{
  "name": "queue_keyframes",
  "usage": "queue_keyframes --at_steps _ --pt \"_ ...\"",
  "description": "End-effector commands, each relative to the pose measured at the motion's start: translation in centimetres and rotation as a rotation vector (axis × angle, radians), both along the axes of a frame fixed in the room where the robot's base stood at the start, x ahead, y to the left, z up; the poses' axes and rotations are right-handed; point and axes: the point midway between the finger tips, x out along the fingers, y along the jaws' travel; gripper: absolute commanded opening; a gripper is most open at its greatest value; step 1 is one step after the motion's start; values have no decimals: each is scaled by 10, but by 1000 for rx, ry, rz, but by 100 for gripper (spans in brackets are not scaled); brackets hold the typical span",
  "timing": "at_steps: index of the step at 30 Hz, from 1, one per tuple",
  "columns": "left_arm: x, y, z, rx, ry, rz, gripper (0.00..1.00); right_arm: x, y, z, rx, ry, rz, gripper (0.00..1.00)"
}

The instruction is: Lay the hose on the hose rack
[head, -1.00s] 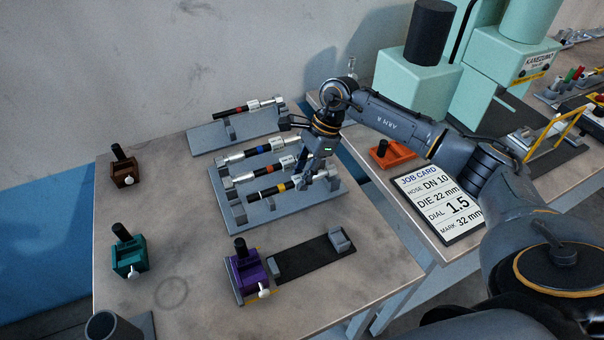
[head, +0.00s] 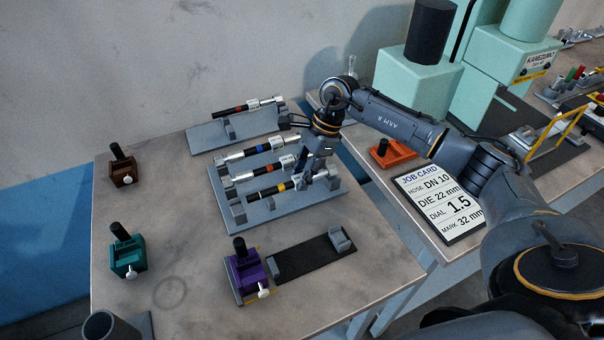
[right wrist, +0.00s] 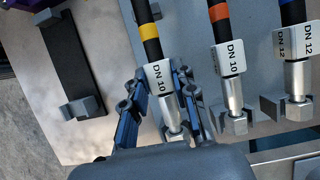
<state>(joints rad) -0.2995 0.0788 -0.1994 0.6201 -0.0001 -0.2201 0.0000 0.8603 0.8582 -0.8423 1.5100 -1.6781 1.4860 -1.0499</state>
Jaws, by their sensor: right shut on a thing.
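A black hose with a yellow band (head: 266,193) and a silver end fitting lies at the front row of the grey hose rack (head: 290,209). Its collar reads DN 10 in the right wrist view (right wrist: 160,76). My right gripper (head: 318,174) is shut on this hose at its fitted end, with a finger on each side in the right wrist view (right wrist: 164,108). I cannot tell whether the hose rests fully in its supports. An orange-banded hose (head: 262,170) and a blue-banded hose (head: 257,150) lie behind it on the same rack. My left gripper is not in view.
A rear rack (head: 205,139) bears a red-banded hose (head: 230,111). A purple block (head: 246,271) stands by a black mat (head: 305,259) in front. Teal (head: 128,258) and brown (head: 122,172) blocks stand left. A job card (head: 438,205) lies right. The table's left middle is clear.

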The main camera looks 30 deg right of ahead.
Motion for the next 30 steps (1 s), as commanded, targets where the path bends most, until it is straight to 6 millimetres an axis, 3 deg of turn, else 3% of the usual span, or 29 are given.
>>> queue_keyframes --at_steps 18,19,22,23,30 --pt "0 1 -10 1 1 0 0 0 0 -9 1 -1 0 0" --pt "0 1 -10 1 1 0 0 0 0 -9 1 -1 0 29" --pt "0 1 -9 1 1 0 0 0 0 -8 1 -1 0 49" --pt "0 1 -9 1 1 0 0 0 0 -8 1 -1 0 54" --pt "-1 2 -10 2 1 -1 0 0 0 -9 -1 1 0 54"
